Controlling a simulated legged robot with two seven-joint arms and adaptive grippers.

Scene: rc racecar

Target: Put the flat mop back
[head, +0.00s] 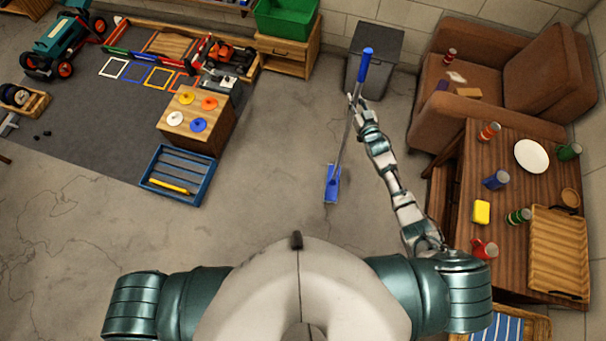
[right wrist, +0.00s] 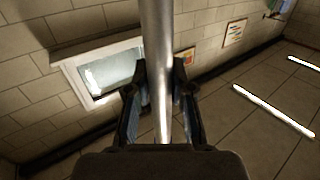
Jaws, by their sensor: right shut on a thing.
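The flat mop (head: 348,125) has a grey metal pole, a blue grip at its top and a blue flat head (head: 332,184) at its lower end, over the bare concrete floor. I cannot tell whether the head touches the floor. My right gripper (head: 355,103) is shut on the pole below the blue grip. In the right wrist view the pole (right wrist: 158,60) runs between the two fingers of the gripper (right wrist: 160,95). My left gripper is out of view. No holder for the mop can be made out.
A dark grey bin (head: 388,50) stands behind the mop's top. A brown armchair (head: 430,95) and a wooden table (head: 480,220) with dishes and cans are at right. A wooden block (head: 200,150) and a blue tray (head: 150,172) lie left. The middle floor is clear.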

